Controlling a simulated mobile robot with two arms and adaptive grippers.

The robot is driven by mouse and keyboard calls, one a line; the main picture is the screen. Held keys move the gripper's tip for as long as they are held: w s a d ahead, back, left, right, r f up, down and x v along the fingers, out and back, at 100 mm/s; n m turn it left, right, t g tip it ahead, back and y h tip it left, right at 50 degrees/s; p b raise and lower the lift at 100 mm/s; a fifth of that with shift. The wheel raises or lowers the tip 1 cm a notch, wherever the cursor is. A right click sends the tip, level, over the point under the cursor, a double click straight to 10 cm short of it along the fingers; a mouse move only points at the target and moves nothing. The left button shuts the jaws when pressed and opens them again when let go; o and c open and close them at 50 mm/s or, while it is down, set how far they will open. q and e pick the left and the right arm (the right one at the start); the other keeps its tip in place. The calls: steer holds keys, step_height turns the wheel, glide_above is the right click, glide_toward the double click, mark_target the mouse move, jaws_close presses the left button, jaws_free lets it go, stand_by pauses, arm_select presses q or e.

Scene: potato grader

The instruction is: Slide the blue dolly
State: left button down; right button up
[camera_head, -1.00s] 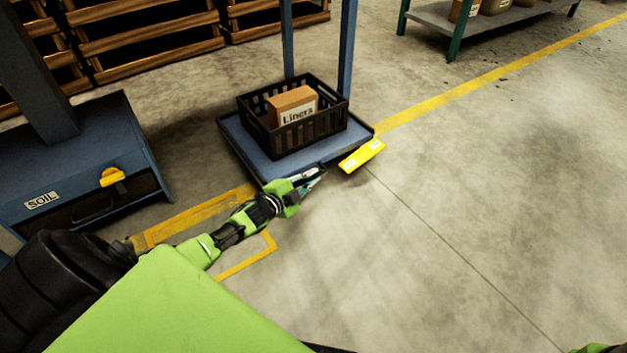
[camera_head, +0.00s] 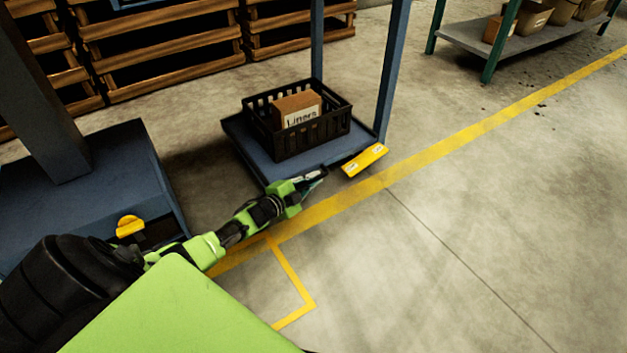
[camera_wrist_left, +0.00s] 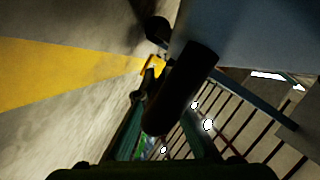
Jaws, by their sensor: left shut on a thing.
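The blue dolly (camera_head: 239,130) stands in the upper middle of the head view. It has a flat blue deck, two blue uprights and a yellow plate (camera_head: 364,160) at its front right corner. A black slatted crate (camera_head: 262,120) on the deck holds a cardboard box (camera_head: 298,107) with a label. My left gripper (camera_head: 312,181) is at the deck's front edge, shut on part of the dolly. In the left wrist view, a dark cylinder (camera_wrist_left: 180,90) lies between the fingers beside a blue surface (camera_wrist_left: 262,35). The exact contact is hidden. My right gripper is out of view.
A blue cabinet (camera_head: 90,200) with a yellow handle stands at the left. Wooden racks (camera_head: 160,45) stand behind. A yellow floor line (camera_head: 460,138) runs in front of the dolly. A shelf with boxes (camera_head: 470,35) is at the upper right. The floor at right is clear.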

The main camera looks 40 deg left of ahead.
arm_select(q)
steer(key=shift+a, duration=0.3)
steer(key=c, duration=2.1)
jaws_free()
steer(key=shift+c, duration=0.2)
steer(key=v, duration=1.1)
steer(key=shift+s, duration=0.45)
steer(key=shift+r, duration=0.1)
